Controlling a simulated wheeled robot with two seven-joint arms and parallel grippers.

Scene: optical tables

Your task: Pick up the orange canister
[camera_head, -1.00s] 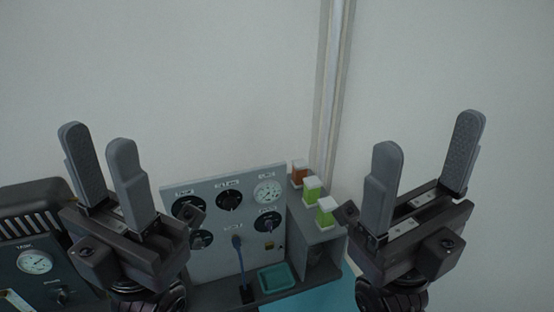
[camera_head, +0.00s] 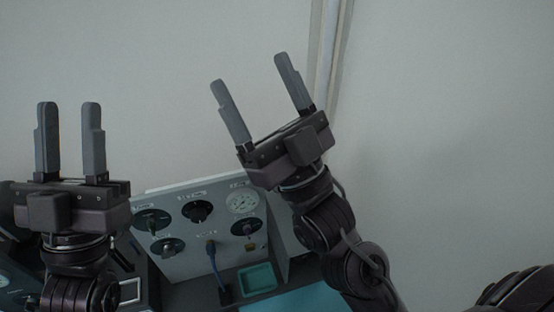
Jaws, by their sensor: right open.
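The orange canister does not show at this moment. The top of the grey box at the right of the panel, where it stood with two green canisters, is hidden behind my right gripper and arm. My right gripper (camera_head: 249,72) points up and tilts left, with its fingers apart and nothing between them. It covers the panel's upper right corner in the picture. My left gripper (camera_head: 69,106) stands upright at the left, fingers apart and empty.
The grey panel (camera_head: 180,260) carries several black dials, a white gauge (camera_head: 242,202) and a blue cable (camera_head: 213,262). Dark equipment stands at the lower left. A pale wall and a vertical pipe (camera_head: 322,50) are behind.

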